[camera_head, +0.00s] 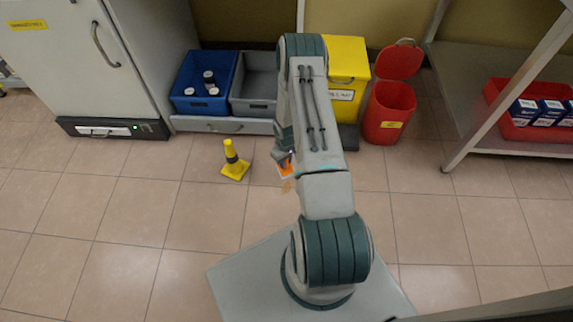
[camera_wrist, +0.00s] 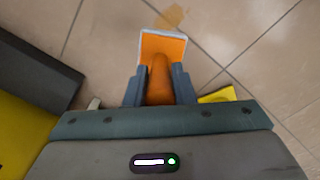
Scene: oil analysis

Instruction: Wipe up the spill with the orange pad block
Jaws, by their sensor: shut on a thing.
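The orange pad block (camera_wrist: 164,46) has a flat orange top with a pale rim and a rounded orange handle. My gripper (camera_wrist: 160,84) is shut on the handle, one finger on each side. In the head view the pad (camera_head: 286,171) shows partly behind my arm, at or just above the floor; I cannot tell if it touches. My gripper (camera_head: 283,156) is there above it. The spill (camera_wrist: 172,17) is a thin tan-brown stain on the tiles, just beyond the pad's far edge in the wrist view. It also shows faintly in the head view (camera_head: 287,187), on the near side of the pad.
A yellow cone (camera_head: 234,163) with a black band stands left of the pad. Behind are a blue crate (camera_head: 188,104) holding bottles, a grey crate (camera_head: 252,105), a yellow bin (camera_head: 345,90) and an open red bin (camera_head: 392,115). Floor at front left is clear.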

